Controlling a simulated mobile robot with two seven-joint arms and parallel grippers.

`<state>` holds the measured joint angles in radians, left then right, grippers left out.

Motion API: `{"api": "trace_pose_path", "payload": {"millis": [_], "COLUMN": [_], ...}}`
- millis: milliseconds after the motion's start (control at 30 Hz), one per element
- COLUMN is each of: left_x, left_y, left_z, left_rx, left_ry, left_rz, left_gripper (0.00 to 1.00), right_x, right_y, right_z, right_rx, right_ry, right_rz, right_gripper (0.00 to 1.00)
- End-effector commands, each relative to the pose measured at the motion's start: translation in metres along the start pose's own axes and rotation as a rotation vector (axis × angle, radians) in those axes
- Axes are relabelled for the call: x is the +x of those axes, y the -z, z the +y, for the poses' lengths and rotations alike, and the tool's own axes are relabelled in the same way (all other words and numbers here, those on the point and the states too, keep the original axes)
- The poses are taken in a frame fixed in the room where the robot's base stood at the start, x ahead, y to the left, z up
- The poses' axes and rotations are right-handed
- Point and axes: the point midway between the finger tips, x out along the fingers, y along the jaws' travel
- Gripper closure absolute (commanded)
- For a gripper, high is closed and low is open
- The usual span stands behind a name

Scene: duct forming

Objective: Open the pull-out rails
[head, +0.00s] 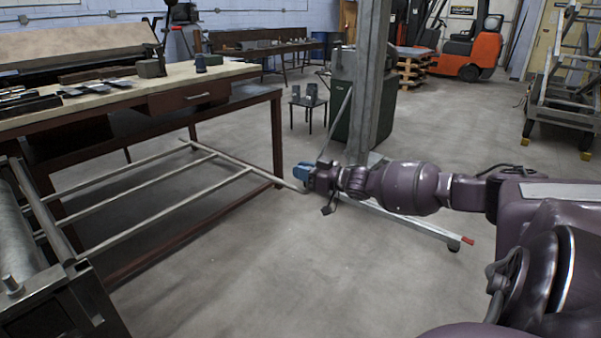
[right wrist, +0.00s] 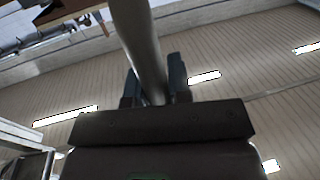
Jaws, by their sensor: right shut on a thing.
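The pull-out rails (head: 150,192) are several pale metal rods at the left of the head view. They stick out to the right from a dark machine (head: 65,300) with a roller and run low beside the workbench. A crossbar (head: 250,172) joins their outer ends and reaches right to my right gripper (head: 301,178). My right gripper, with blue fingers, is shut on this crossbar near its end. In the right wrist view the bar (right wrist: 139,45) passes between the two dark fingers (right wrist: 155,88). My left gripper is not in view.
A wooden workbench (head: 110,95) with tools and a drawer stands behind the rails. A grey post (head: 369,85) rises behind my right gripper, with a low foot (head: 420,226) running to the right. The floor (head: 300,275) in front is clear. An orange forklift (head: 478,50) stands far back.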

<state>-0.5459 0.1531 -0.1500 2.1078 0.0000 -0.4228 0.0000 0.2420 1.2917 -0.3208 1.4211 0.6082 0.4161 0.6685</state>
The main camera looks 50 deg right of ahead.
Motion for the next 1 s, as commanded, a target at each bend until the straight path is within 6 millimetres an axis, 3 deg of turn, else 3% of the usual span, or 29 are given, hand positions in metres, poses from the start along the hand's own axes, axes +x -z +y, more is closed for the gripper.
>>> {"api": "trace_pose_path", "payload": {"millis": [133,167,300,667,1000], "left_x": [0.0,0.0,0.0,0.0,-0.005], "left_y": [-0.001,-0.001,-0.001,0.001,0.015], "left_z": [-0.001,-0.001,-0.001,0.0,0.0], "left_rx": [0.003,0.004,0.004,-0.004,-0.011], "left_ry": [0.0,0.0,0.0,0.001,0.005], "left_rz": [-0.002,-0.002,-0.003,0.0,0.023], "left_gripper": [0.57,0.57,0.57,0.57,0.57], "right_x": [-0.001,-0.001,-0.001,-0.003,-0.041], "right_y": [0.003,0.003,0.003,0.002,0.005], "right_z": [0.005,0.005,0.004,0.002,0.002], "right_rx": [-0.004,-0.004,-0.004,-0.002,-0.003], "right_ry": [-0.01,-0.01,-0.009,-0.006,-0.007], "right_rz": [0.0,0.0,0.0,0.0,0.001], "right_gripper": [1.0,0.78,0.57,0.56,0.56]}}
